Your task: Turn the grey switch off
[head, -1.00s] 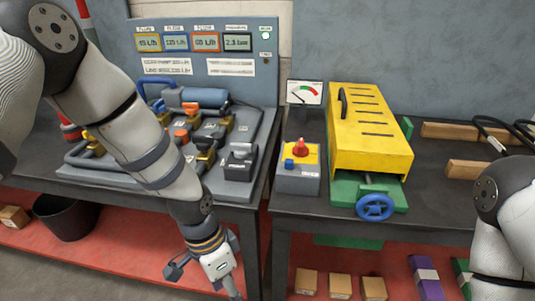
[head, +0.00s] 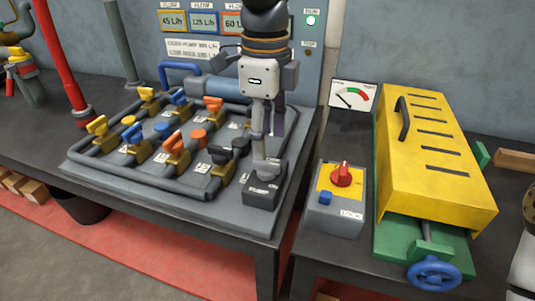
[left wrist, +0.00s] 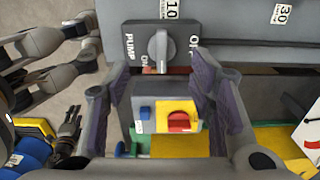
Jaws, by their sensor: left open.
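The grey switch is a lever knob (left wrist: 158,48) on a dark box marked PUMP (left wrist: 135,42) in the left wrist view. The knob points up and down in that picture. Lettering beside it seems to include ON; the other label is hard to read. In the head view the box (head: 262,192) sits at the right front corner of the grey valve board.
Several coloured valves and pipes (head: 160,140) stand left of the box. A grey control box (head: 335,215) with a red knob is to the right, beside a yellow vented cover (head: 430,150) and blue handwheel (head: 433,273). A gauge (head: 352,95) stands behind.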

